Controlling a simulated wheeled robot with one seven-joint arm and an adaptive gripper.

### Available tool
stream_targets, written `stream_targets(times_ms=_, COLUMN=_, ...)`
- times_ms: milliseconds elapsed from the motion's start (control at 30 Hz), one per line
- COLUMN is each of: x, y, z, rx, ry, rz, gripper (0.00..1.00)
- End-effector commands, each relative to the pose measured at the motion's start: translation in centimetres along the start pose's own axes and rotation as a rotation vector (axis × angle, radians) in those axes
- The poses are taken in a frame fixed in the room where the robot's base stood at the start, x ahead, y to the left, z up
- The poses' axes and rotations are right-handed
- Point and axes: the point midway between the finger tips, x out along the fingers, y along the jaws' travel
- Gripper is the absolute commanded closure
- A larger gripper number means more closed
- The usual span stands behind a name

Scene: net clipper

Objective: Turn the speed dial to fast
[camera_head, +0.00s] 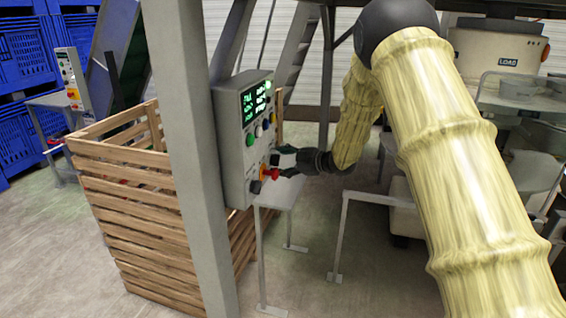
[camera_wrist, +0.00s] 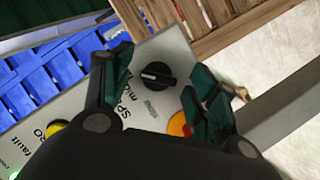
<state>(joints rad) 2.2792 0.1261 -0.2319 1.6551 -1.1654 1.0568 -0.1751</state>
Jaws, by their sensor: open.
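The speed dial (camera_wrist: 157,76) is a round black knob with a pale pointer line, on the grey control panel (camera_wrist: 178,48). In the wrist view it sits between and beyond my two green fingertips (camera_wrist: 150,85), which are spread apart and do not visibly touch it. Part of a label beginning "SP" shows beside the dial. In the head view my gripper (camera_head: 284,162) is at the right of the control panel's face (camera_head: 232,165), near its lower controls. The dial cannot be clearly told apart there.
A red knob (camera_head: 269,173) and a green button (camera_head: 250,140) are on the panel, below a lit screen (camera_head: 256,101). An orange-red control (camera_wrist: 178,124) lies close to my right finger. A grey post (camera_head: 190,150) and a slatted wooden crate (camera_head: 130,190) stand to the left.

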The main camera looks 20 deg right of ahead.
Motion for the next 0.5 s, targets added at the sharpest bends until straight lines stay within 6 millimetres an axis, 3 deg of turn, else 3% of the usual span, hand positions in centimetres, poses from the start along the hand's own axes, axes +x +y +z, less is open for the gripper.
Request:
stream_targets(times_ms=233, x=-1.8, y=0.1, z=0.0, rx=0.0, ry=-0.001, rz=0.002, gripper=0.41)
stream_targets(times_ms=500, x=-6.7, y=0.1, z=0.0, rx=0.001, ry=0.0, rz=0.002, gripper=0.41)
